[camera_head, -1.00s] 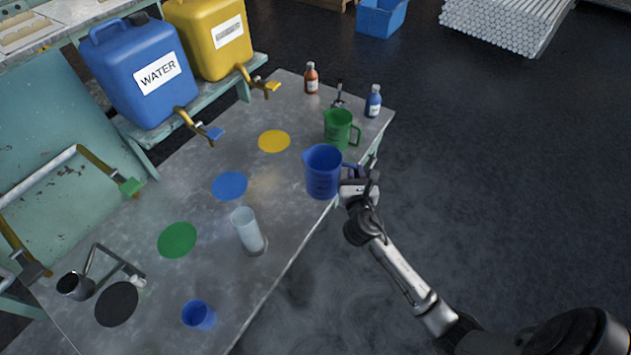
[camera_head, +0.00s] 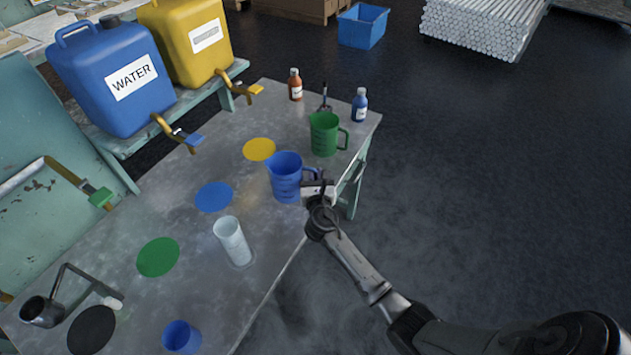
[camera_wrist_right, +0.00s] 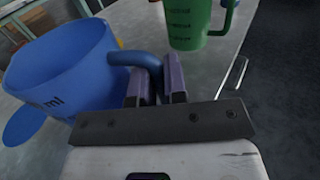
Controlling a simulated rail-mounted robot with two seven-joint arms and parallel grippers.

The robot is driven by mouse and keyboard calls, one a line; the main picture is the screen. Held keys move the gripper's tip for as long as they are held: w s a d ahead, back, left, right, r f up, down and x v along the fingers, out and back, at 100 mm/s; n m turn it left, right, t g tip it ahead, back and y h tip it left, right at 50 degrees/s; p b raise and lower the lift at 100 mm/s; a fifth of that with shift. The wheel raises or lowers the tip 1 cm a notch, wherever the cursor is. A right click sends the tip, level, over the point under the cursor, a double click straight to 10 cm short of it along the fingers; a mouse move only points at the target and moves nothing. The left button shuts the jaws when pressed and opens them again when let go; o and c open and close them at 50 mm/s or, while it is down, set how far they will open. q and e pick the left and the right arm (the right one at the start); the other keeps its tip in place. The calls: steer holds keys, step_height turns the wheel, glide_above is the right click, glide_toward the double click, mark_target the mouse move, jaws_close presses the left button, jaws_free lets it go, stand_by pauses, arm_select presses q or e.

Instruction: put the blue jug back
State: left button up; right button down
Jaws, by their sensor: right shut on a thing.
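The blue jug (camera_head: 286,180) is upright over the right part of the metal table, in front of the green jug. My right gripper (camera_head: 317,178) is shut on its handle, on the jug's right side. The right wrist view shows the blue jug (camera_wrist_right: 62,72) at the left, with its handle running between the two fingers of the gripper (camera_wrist_right: 155,85). I cannot tell for sure whether the jug's base touches the table. A blue disc (camera_head: 213,196) lies flat on the table to the left of the jug. My left gripper is not in view.
A green jug (camera_head: 324,135) stands behind the blue one. A clear cylinder (camera_head: 231,240) and a small blue beaker (camera_head: 181,337) stand nearer. Two small bottles are at the far edge. Blue (camera_head: 112,80) and yellow (camera_head: 190,40) canisters with taps stand at the left.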

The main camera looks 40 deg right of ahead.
steer(key=shift+f, duration=0.85)
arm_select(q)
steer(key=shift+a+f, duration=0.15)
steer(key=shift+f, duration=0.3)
arm_select(e)
steer(key=shift+f, duration=0.1)
steer(key=c, duration=1.2)
jaws_free()
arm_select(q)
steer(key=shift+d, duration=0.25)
arm_select(e)
steer(key=shift+o, duration=0.2)
